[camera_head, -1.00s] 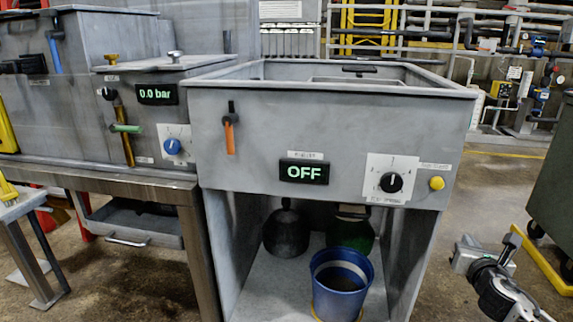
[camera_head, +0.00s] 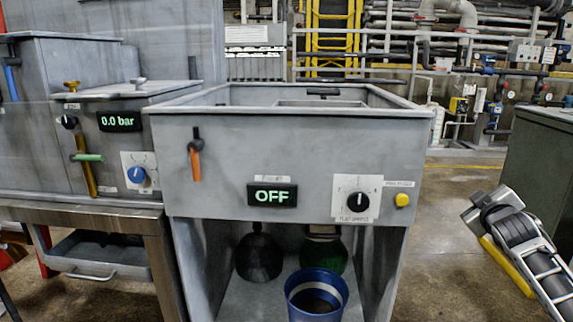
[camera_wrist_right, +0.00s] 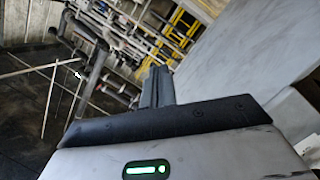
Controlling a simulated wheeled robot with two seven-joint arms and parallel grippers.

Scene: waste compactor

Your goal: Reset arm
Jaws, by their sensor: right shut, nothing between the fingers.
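My right arm (camera_head: 525,245) shows at the right edge of the head view, beside the grey compactor housing (camera_head: 225,140) and apart from it. In the right wrist view my right gripper (camera_wrist_right: 157,86) has its fingers together with nothing between them. The fingers are not clearly visible in the head view. The compactor's display (camera_head: 272,195) reads OFF. Its black knob (camera_head: 358,202) and yellow button (camera_head: 402,200) are on the front panel, with an orange-handled lever (camera_head: 195,162) at the left. My left gripper is not in view.
A bench unit with a 0.0 bar display (camera_head: 120,121) stands at left. A dark green bin (camera_head: 543,165) is at right, behind my arm. Open floor lies between compactor and bin.

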